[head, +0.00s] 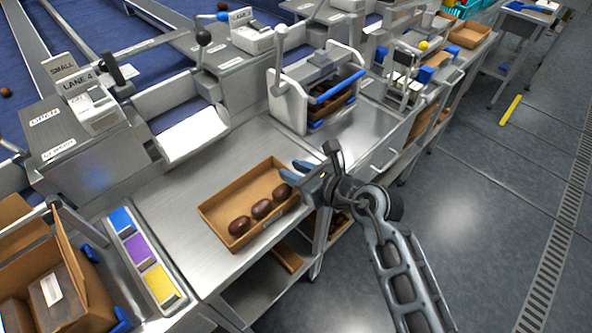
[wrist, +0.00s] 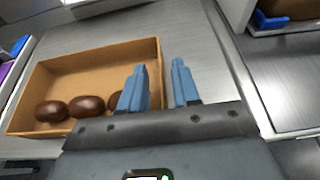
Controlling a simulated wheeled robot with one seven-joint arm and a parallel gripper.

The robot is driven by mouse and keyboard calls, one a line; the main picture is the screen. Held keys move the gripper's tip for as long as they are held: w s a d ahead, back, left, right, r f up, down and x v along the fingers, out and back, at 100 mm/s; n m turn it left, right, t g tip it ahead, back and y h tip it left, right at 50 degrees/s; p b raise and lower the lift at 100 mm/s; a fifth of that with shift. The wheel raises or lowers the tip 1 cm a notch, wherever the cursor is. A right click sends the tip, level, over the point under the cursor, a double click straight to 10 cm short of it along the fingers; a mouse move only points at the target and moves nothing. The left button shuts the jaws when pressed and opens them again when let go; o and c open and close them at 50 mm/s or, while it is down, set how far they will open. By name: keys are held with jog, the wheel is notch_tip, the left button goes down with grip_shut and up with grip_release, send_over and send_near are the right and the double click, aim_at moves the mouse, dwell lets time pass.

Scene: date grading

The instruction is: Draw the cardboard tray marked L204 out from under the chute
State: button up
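An open cardboard tray (head: 222,200) sits on the steel bench below the white chute lip (head: 193,136). Three dark brown dates (head: 261,209) lie along its near side. I cannot read any L204 mark on it. My gripper (head: 296,171) is at the tray's right end, its blue fingers apart. In the wrist view the gripper (wrist: 160,82) has its left finger over the tray's inside and its right finger outside, with the tray's right wall (wrist: 159,62) between them and gaps showing. Whether the fingers touch the wall is unclear.
A white-sided stand with a blue bar (head: 338,86) stands behind my gripper. Blue, purple and yellow blocks (head: 138,251) and a cardboard box (head: 75,262) are at the left. Bare bench (head: 170,205) lies left of the tray. Open floor (head: 460,220) is at the right.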

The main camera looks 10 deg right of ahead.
jog(key=shift+o, duration=0.3)
jog(key=v, duration=0.7)
jog(key=shift+s+d+r+b, duration=0.2)
jog(key=shift+s+b, duration=0.1)
